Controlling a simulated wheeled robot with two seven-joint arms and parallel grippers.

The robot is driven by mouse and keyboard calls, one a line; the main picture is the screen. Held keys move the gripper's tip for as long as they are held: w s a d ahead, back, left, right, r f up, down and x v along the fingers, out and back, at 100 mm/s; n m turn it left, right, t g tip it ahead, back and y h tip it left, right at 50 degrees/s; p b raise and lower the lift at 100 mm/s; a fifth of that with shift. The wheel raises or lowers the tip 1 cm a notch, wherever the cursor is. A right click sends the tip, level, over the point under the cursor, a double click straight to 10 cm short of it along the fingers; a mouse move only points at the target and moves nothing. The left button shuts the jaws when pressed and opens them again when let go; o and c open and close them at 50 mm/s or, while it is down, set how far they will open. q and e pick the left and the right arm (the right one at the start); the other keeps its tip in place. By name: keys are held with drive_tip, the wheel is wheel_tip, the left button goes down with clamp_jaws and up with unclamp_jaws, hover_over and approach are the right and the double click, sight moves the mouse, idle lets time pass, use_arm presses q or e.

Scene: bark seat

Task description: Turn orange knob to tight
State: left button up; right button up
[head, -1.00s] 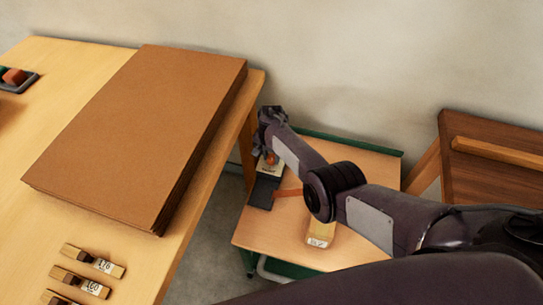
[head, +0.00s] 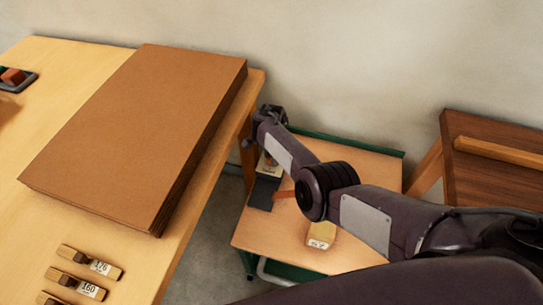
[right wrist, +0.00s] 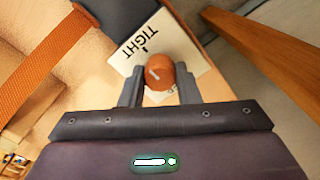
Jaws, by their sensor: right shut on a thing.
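The orange knob (right wrist: 160,71) sits on a pale label plate (right wrist: 150,42) printed "TIGHT" in the right wrist view. A short pale line marks the knob's face and slants toward the upper left. A small dark tick lies beside the word. My right gripper (right wrist: 159,75) has one finger on each side of the knob and is shut on it. Lettering below the knob is mostly hidden. In the head view my right arm reaches to the plate (head: 266,168) on a low wooden-topped stand (head: 355,165), and hides most of the knob. My left gripper is not in view.
A workbench (head: 190,255) with a thick brown stack of sheets (head: 140,125) stands at the left. Several small labelled wooden blocks (head: 90,262) lie at its front. A dark block (head: 262,193) and a tan block (head: 320,236) lie on the stand. A dark wooden table (head: 495,180) is at the right.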

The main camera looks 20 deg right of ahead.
drive_tip(key=shift+w+d+r, duration=0.1)
drive_tip(key=o, duration=1)
drive_tip(key=shift+c, duration=0.2)
wheel_tip(320, 180, up, 8)
drive_tip(key=p, duration=0.3)
